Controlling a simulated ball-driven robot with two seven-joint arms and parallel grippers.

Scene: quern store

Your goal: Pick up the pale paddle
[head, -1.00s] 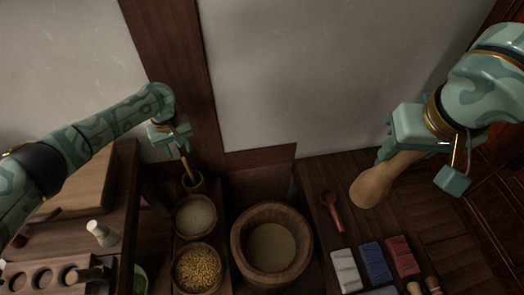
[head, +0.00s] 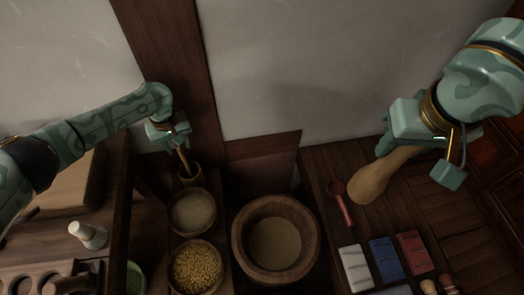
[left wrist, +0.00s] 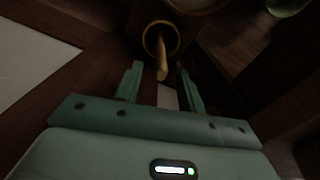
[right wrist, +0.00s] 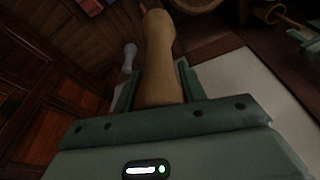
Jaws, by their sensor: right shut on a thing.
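A pale wooden handle (left wrist: 162,68), which may be the paddle, stands tilted in a small round pot (head: 191,176). Its lower end is hidden inside the pot. My left gripper (head: 172,143) is just above the pot. In the left wrist view its fingers (left wrist: 162,88) are apart, with the handle's tip between them and a gap on each side. My right gripper (right wrist: 155,95) is shut on a large tan wooden club-shaped piece (head: 372,183). It holds this above the right-hand boards, and the piece's rounded end points down and to the left.
A large wooden bowl (head: 243,238) stands in the middle. Two smaller bowls, one of pale grain (head: 193,212) and one of yellow grain (head: 198,267), stand near the pot. A red spoon (head: 343,206) and coloured blocks (head: 384,258) lie at right.

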